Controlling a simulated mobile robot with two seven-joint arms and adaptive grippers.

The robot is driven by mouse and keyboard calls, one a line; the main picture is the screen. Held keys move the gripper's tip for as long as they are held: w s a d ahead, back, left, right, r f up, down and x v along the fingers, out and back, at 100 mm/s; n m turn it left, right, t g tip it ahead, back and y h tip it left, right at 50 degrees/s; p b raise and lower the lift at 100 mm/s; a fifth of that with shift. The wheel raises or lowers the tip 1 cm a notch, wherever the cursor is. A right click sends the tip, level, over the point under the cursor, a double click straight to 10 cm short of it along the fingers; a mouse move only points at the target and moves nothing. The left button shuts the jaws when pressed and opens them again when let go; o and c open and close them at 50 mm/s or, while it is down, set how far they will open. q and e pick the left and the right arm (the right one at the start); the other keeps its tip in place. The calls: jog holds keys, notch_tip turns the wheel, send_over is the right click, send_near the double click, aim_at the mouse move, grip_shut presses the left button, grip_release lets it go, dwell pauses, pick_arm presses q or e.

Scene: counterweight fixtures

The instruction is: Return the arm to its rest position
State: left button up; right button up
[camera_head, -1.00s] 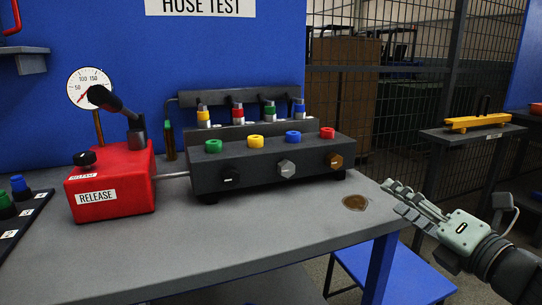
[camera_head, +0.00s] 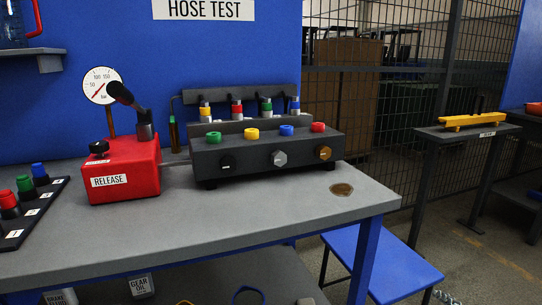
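Neither of my grippers shows in the head view now, and no part of my arms is in sight. The grey workbench (camera_head: 240,232) fills the middle of the view. On it stands a red pump box (camera_head: 128,170) with a RELEASE label, a black-gripped lever (camera_head: 124,95) tilted up to the left, and a round pressure gauge (camera_head: 101,85). A dark manifold block (camera_head: 230,163) sits right of the pump, with green, yellow, blue and red rings on top and several coloured hose fittings behind.
A black rack (camera_head: 16,236) with coloured caps lies at the bench's left. A brown stain (camera_head: 341,189) marks the right end. A blue stool (camera_head: 385,260) stands below right. A yellow bar tool (camera_head: 471,120) rests on a side stand. The benchtop front is clear.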

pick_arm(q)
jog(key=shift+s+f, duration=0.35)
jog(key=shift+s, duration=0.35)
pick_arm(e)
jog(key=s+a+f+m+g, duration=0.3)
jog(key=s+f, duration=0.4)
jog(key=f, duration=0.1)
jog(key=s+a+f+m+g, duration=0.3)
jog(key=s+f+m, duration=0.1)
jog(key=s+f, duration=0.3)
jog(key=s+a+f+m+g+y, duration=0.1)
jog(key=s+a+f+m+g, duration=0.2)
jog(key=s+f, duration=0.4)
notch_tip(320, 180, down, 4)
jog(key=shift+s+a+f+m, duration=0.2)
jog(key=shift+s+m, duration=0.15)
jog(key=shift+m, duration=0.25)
